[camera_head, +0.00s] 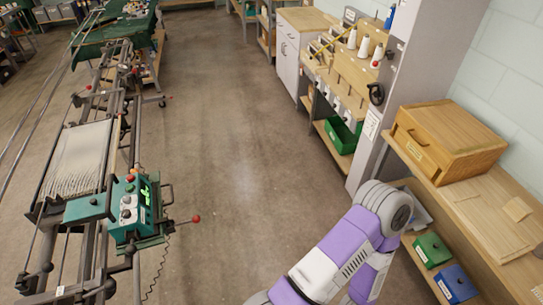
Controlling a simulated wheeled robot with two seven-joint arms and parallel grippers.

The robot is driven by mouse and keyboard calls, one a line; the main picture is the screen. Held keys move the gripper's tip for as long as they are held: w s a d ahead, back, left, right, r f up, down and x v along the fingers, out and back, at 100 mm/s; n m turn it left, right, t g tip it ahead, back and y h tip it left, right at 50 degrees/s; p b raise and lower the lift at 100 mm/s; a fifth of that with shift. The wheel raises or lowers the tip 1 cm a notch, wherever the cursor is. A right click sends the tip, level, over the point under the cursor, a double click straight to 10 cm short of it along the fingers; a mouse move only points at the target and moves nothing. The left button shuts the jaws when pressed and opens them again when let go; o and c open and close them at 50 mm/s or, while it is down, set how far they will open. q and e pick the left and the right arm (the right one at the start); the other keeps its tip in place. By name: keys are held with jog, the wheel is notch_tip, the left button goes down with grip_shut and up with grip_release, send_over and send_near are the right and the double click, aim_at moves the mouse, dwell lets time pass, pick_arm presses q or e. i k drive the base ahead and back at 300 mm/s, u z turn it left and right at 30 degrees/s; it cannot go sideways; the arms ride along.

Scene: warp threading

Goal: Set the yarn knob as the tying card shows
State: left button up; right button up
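A teal control box (131,208) sits on the warp machine at the left. It has a red button on top, pale round knobs (127,200) on its front, and a lit green display (145,194). I cannot read the display or tell which knob is the yarn knob. A small white card (371,122) with unreadable print is on the side of the grey cabinet at the right; I cannot tell if it is the tying card. Neither of my grippers is in view. A purple and white part of my arm shows at the bottom right.
The machine frame (76,160) carries pale warp threads, and a red-tipped lever (196,219) juts into the aisle. A wooden box (447,140) stands on the right shelf above green (433,250) and blue (456,283) bins. The concrete floor (235,130) between is clear.

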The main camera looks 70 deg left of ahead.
aim_at(127, 214)
jog(key=u, duration=1)
jog(key=k, duration=0.3)
jog(key=u, duration=2.95)
